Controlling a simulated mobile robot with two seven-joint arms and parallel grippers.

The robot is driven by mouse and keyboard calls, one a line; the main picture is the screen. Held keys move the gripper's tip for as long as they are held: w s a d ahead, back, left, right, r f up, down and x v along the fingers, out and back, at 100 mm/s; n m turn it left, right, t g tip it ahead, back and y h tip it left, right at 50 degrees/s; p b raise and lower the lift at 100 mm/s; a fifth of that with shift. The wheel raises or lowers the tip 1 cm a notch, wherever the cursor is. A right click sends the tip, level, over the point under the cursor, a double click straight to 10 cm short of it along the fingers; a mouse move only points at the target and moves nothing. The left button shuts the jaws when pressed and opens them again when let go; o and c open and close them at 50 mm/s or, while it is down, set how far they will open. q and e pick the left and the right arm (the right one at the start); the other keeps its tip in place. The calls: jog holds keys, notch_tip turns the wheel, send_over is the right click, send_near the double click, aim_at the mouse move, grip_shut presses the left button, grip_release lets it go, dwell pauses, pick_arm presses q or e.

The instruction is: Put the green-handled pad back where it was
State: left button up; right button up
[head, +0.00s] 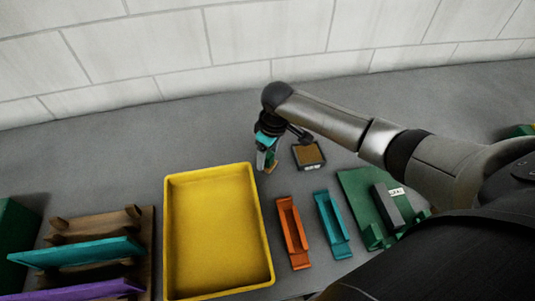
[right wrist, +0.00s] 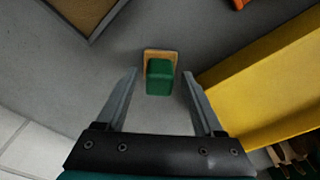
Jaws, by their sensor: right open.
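The green-handled pad (right wrist: 160,76) stands on the grey table, a green block handle on a tan base. In the head view only a bit of its tan base (head: 271,168) shows below my right gripper (head: 267,158); the rest is hidden. In the right wrist view my right gripper (right wrist: 160,73) is open, one finger on each side of the pad, with gaps showing. I cannot tell how far the fingers are lowered around it. A dark-rimmed square tray with a brown surface (head: 308,154) lies just right of the pad. My left gripper is not in view.
A yellow tray (head: 258,225) stands left of the pad. An orange holder (head: 292,232), a teal holder (head: 332,225) and a green base (head: 358,190) with a dark block (head: 386,207) lie nearer. A wooden rack (head: 146,225) holds teal and purple panels. A block wall closes the back.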

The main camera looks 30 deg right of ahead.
aim_at(272, 156)
notch_tip(272, 156, up, 12)
jog(key=s+p, duration=0.1)
jog(key=shift+d+p, duration=0.3)
jog(key=shift+d, duration=0.05)
jog(key=shift+f, duration=0.1)
